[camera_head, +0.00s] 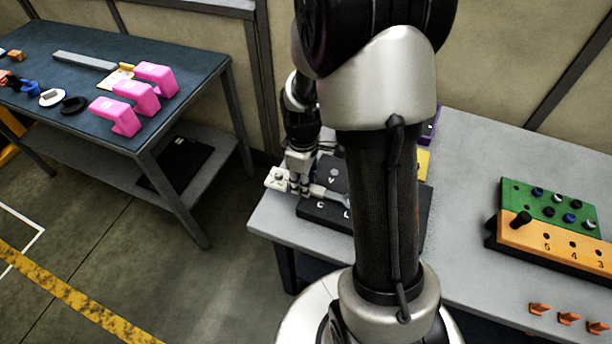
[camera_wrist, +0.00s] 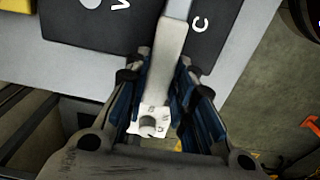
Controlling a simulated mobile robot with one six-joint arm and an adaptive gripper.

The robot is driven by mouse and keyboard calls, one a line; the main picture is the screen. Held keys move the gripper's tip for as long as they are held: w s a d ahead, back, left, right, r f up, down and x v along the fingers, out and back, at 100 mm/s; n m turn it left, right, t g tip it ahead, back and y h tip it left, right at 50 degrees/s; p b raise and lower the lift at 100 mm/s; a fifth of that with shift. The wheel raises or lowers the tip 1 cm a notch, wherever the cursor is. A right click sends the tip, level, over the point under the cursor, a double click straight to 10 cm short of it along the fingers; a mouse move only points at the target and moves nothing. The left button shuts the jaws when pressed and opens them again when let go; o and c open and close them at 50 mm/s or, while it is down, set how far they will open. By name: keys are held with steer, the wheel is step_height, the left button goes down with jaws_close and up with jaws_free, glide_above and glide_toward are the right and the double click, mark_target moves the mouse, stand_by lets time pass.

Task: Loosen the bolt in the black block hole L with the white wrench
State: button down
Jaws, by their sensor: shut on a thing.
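The black block (camera_head: 316,209) lies on the grey table; letters V, C and L show on it. In the wrist view, the black block (camera_wrist: 125,35) is at the top, with V and C on either side of the wrench. My gripper (camera_head: 300,186) is shut on the handle of the white wrench (camera_head: 327,194). In the wrist view, my gripper (camera_wrist: 164,72) has the white wrench (camera_wrist: 168,50) between its fingers, with its square white end (camera_wrist: 150,122) towards me. The wrench's far end reaches towards L, partly behind my arm. The bolt and hole L cannot be made out.
A green and orange block (camera_head: 548,225) with pegs stands on the right of the table, with orange pieces (camera_head: 568,318) in front. Yellow (camera_head: 423,162) and purple (camera_head: 430,128) blocks show behind my arm. A separate dark table (camera_head: 190,62) with pink pieces (camera_head: 137,95) stands at left.

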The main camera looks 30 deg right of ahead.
steer(key=shift+s+a+n, duration=0.15)
steer(key=shift+a+n, duration=0.1)
steer(key=shift+n, duration=0.05)
steer(key=shift+s+a+r+n, duration=0.15)
steer(key=shift+s+a+n, duration=0.8)
steer(key=shift+n, duration=0.25)
steer(key=shift+d, duration=0.1)
steer(key=shift+s, duration=0.1)
steer(key=shift+s+a+r+n, duration=0.1)
steer(key=shift+s+a+n, duration=0.5)
steer(key=shift+s+n, duration=0.4)
steer(key=shift+w, duration=0.1)
